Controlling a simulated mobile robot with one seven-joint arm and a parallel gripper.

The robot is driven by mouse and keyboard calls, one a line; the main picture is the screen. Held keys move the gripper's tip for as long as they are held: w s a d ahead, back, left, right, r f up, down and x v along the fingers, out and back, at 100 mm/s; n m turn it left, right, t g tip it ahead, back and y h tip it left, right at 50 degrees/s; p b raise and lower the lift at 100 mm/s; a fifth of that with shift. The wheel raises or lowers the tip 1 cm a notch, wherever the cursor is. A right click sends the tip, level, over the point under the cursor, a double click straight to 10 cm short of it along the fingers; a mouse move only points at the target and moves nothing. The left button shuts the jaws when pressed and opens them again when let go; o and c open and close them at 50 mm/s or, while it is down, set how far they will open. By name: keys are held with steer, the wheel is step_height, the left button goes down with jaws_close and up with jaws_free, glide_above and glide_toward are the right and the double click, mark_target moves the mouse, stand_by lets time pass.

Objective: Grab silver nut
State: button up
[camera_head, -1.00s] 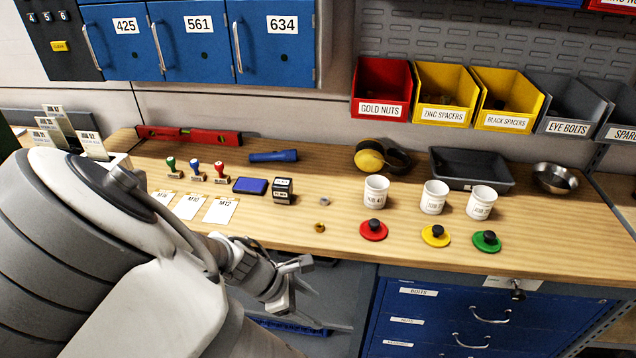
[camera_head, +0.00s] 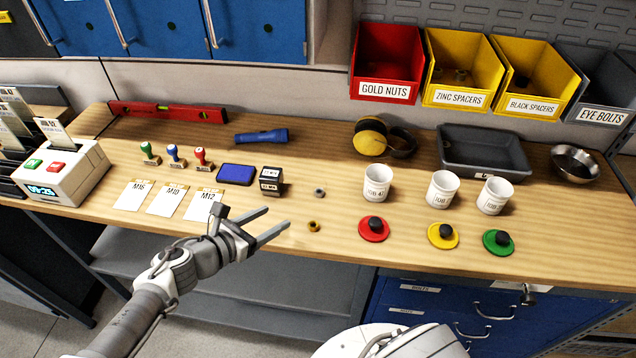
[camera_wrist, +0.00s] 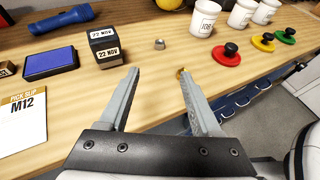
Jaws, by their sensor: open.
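The silver nut (camera_head: 319,193) lies on the wooden bench, right of the black date stamp. In the wrist view the silver nut (camera_wrist: 159,44) is beyond the fingertips, roughly between their lines. A gold nut (camera_head: 314,226) lies nearer the bench's front edge; in the wrist view the gold nut (camera_wrist: 180,73) is by the right fingertip, partly hidden behind it. My gripper (camera_head: 278,222) is open and empty, over the front edge of the bench, its fingers pointing right toward the nuts. It also fills the lower middle of the wrist view (camera_wrist: 160,75).
The date stamp (camera_head: 271,181) and blue ink pad (camera_head: 236,174) stand left of the silver nut. A white cup (camera_head: 377,183) and a red-based knob (camera_head: 373,230) stand to its right. Pick slips (camera_head: 203,205) lie left of my gripper. Bare wood surrounds both nuts.

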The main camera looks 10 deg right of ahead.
steer(key=shift+w+d+f+b, duration=0.3)
steer(key=shift+w+b, duration=0.1)
steer(key=shift+b, duration=0.15)
steer(key=b, duration=0.7)
glide_toward(319, 191)
steer(key=shift+w+d+f, duration=0.25)
steer(key=shift+w+f, duration=0.1)
steer(key=shift+f, duration=0.3)
steer(key=shift+w+d+f+b, duration=0.1)
steer(key=shift+w+d+b, duration=0.45)
steer(key=shift+d+b, duration=0.1)
steer(key=b+x, duration=0.4)
steer(key=shift+d+f, duration=0.1)
steer(key=shift+d, duration=0.05)
steer(key=shift+w+d+b, duration=0.35)
steer(key=shift+d+b, duration=0.05)
steer(key=shift+b, duration=0.05)
jaws_close()
